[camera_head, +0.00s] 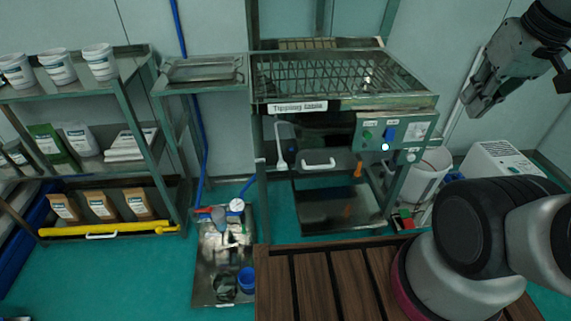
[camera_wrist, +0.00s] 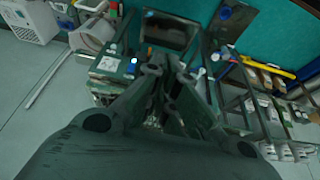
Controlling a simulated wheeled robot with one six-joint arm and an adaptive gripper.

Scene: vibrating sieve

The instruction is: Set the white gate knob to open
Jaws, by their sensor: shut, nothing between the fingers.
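The sieve's control panel (camera_head: 395,138) is on the front right of the metal machine.
A wooden-slatted surface (camera_head: 330,285) and my arm are in front. A white bucket (camera_head: 428,172) and white box (camera_head: 497,160) stand right of the machine. A white lever (camera_head: 281,158) hangs at its front left. Shelves (camera_head: 120,68) with tubs and pouches stand left.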

